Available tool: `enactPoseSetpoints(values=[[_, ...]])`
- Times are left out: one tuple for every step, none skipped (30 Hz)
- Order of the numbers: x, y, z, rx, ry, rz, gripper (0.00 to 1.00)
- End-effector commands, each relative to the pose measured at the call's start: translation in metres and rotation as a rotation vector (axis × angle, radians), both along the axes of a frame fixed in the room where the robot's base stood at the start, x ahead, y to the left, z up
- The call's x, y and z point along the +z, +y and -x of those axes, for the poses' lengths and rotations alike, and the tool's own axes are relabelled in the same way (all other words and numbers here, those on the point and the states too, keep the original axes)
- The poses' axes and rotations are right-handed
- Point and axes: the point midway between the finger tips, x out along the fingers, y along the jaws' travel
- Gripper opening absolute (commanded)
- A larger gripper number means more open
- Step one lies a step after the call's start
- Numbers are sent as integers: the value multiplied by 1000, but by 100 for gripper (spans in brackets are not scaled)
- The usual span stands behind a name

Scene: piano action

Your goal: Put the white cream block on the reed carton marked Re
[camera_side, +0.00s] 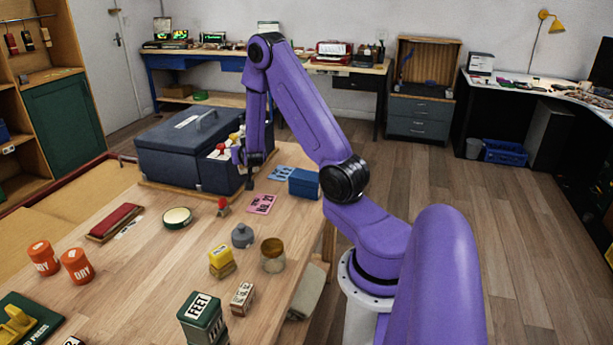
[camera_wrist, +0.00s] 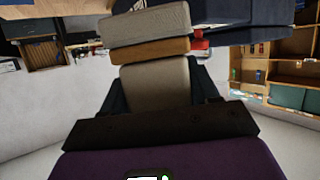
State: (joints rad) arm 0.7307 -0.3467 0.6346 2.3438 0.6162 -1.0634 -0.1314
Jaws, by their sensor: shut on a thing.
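My gripper (camera_side: 251,172) is low at the table's far end, in front of the dark blue case. In the wrist view my gripper (camera_wrist: 160,75) has its dark fingers on both sides of a pale cream block (camera_wrist: 158,86) and is shut on it. Just beyond the block is a slab, pale above and tan below (camera_wrist: 150,48); I cannot tell whether they touch. In the side view the held block is not clearly visible. A small pale carton (camera_side: 242,298) with dark lettering stands near the front; I cannot read its mark surely.
The dark blue case (camera_side: 180,158) and capped bottles (camera_side: 222,151) crowd my gripper. A grey bottle (camera_side: 242,237), glass jar (camera_side: 272,257), yellow block (camera_side: 221,262) and green tin (camera_side: 203,320) stand nearer.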

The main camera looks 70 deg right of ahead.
Motion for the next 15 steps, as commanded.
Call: enactPoseSetpoints(values=[[2, -21, 13, -71, -3, -1, 27], [3, -33, 21, -112, -4, -1, 27], [4, -47, 33, -164, -5, -3, 27], [4, -58, 42, -205, -6, -4, 27], [5, -68, 51, -244, -6, -6, 27], [6, -80, 63, -294, -8, -8, 27], [6, -89, 72, -331, -10, -10, 27], [7, -97, 82, -367, -11, -11, 27], [8, -107, 93, -411, -13, -13, 27], [8, -113, 102, -442, -13, -15, 27], [9, -119, 110, -469, -14, -17, 27], [9, -126, 119, -504, -16, -20, 27], [9, -130, 126, -527, -18, -22, 27], [10, -134, 132, -547, -19, -23, 27], [10, -138, 139, -569, -20, -24, 27]])
